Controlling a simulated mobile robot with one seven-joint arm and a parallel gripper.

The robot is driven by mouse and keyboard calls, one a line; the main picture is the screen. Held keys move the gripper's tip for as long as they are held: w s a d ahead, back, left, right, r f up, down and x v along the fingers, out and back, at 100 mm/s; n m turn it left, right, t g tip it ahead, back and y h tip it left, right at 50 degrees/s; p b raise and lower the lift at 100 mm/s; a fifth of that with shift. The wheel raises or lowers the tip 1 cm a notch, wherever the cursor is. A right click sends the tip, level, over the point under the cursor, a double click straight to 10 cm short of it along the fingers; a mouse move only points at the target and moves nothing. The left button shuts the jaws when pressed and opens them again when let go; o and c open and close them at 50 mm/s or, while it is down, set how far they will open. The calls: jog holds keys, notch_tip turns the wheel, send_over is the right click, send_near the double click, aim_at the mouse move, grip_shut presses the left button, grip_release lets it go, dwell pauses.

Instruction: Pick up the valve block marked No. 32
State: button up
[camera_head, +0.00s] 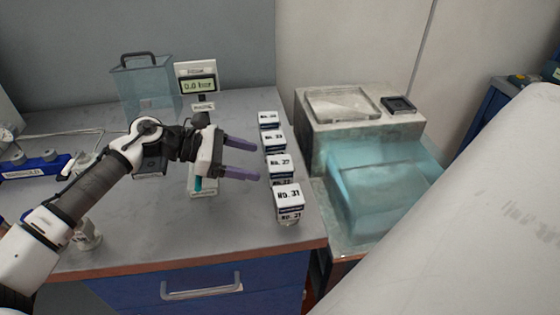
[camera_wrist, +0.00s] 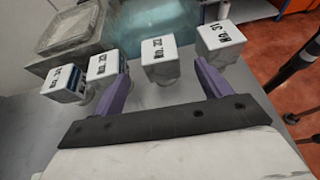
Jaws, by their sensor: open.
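Several white valve blocks stand in a row along the bench's right edge. The nearest block (camera_head: 289,200) reads No. 31; it also shows at the right in the wrist view (camera_wrist: 221,40). The block behind it (camera_head: 281,168) has a blurred number that I cannot read surely; in the wrist view it lies ahead, between the finger directions (camera_wrist: 159,50). Two farther blocks (camera_head: 274,140) (camera_head: 268,120) also have unclear labels. I cannot tell surely which is No. 32. My gripper (camera_head: 258,161) is open and empty, its purple fingers pointing at the row from the left, short of the blocks.
A digital display (camera_head: 197,85) and a clear bin (camera_head: 143,90) stand at the back of the bench. A grey machine with a translucent blue cover (camera_head: 385,190) stands right of the row. A small stand with a teal part (camera_head: 203,188) sits below my gripper.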

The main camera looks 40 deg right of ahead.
aim_at(270, 163)
jog(key=x, duration=0.2)
jog(key=shift+s+d+f, duration=0.1)
jog(key=shift+s+d, duration=0.15)
jog(key=shift+d, duration=0.05)
jog(key=p+x, duration=0.2)
jog(key=x, duration=0.2)
jog(key=shift+s+d, duration=0.1)
jog(key=shift+d, duration=0.05)
jog(key=shift+s+d+f, duration=0.2)
jog(key=shift+d, duration=0.15)
jog(key=c, duration=1.4)
jog(key=shift+c, duration=0.3)
jog(key=shift+r, duration=0.2)
